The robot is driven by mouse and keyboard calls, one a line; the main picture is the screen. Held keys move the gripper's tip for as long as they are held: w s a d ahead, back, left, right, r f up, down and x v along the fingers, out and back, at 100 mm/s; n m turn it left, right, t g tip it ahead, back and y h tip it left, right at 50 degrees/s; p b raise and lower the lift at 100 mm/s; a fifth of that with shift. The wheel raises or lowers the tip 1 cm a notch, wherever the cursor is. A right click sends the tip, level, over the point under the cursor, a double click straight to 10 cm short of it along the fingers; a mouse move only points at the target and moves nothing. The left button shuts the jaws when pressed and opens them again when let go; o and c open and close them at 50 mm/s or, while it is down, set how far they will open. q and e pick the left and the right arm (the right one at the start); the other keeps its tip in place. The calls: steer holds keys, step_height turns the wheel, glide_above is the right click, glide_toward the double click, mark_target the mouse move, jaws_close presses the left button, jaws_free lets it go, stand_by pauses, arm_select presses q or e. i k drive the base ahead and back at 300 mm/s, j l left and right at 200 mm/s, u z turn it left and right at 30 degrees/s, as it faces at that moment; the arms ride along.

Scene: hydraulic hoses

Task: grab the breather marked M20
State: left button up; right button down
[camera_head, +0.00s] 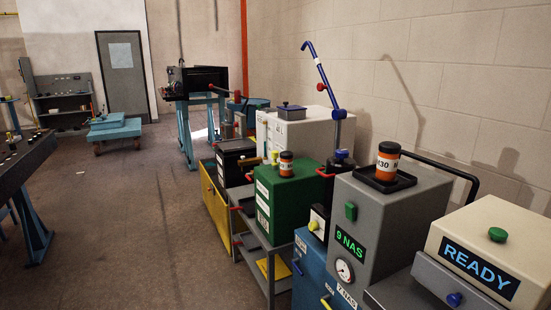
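An orange breather with a dark cap (388,161) stands upright in a black tray on a grey machine at the right. Its white label is partly turned away and shows "30". A smaller orange breather with a dark top (286,164) stands upright on a green box left of it. It has a white label, too small to read for certain. I cannot confirm a marking M20 on either. Neither of my grippers is in view.
The grey machine (358,211) displays "9 NAS" and has a gauge. A cream READY unit (497,236) stands at the right front. The green box (280,200) rests on a grey cart. A dark bench (22,165) is at the left. The floor (140,220) between is clear.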

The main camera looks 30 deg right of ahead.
mark_target(287, 157)
steer(key=i+z, duration=0.3)
steer(key=i, duration=0.15)
steer(key=i+j+z, duration=0.3)
steer(key=i, duration=0.15)
steer(key=i+j+z, duration=0.3)
steer(key=i, duration=0.15)
steer(key=i+j+z, duration=0.15)
steer(key=z, duration=0.25)
steer(key=i+j+z, duration=0.25)
steer(key=z, duration=0.2)
steer(key=i+j+z, duration=0.15)
steer(key=j+z, duration=0.25)
steer(key=i+j+z, duration=0.1)
steer(key=z, duration=0.35)
steer(key=j, duration=0.1)
